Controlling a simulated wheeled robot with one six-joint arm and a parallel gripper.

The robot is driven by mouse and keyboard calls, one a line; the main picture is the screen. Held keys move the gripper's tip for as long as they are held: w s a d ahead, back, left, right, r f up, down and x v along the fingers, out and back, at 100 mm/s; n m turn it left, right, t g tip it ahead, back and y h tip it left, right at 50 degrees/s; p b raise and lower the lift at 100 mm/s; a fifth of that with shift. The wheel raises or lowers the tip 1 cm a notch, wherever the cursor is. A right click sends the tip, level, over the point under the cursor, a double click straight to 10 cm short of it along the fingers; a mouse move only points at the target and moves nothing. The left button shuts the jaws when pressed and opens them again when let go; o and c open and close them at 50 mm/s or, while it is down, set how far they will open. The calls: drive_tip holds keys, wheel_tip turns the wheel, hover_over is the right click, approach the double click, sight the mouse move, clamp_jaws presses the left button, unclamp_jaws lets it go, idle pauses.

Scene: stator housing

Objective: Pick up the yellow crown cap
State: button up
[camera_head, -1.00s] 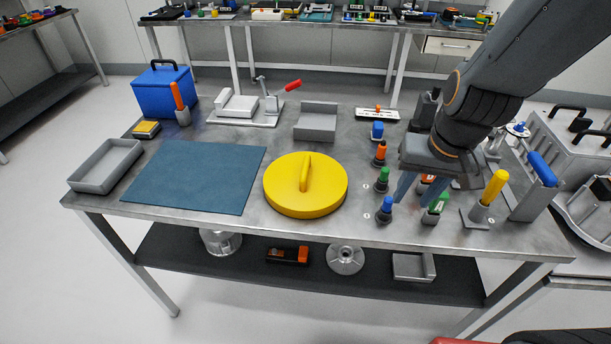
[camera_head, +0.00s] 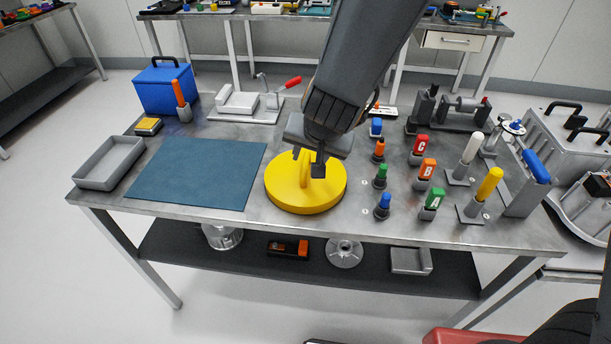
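The yellow crown cap (camera_head: 285,192) is a wide round disc with an upright bar handle on top. It lies flat on the metal workbench, just right of the blue mat. My gripper (camera_head: 308,164) is over the cap, with its fingers pointing down at the handle. One finger shows on each side of the handle's top. The fingers look apart, and I cannot tell whether either touches the handle. The gripper and wrist hide part of the handle and the cap's back edge.
The blue mat (camera_head: 195,175) and a grey tray (camera_head: 108,163) lie to the left. Several coloured pegs and blocks, such as a blue-topped one (camera_head: 383,206), stand close on the right. A toggle clamp fixture (camera_head: 250,105) is behind. The arm hides the grey block behind the cap.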

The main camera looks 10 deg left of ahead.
sight(306, 163)
drive_tip(key=b+x, duration=0.2)
drive_tip(key=x, duration=0.3)
drive_tip(key=shift+w, duration=0.1)
drive_tip(key=shift+r, duration=0.1)
clamp_jaws()
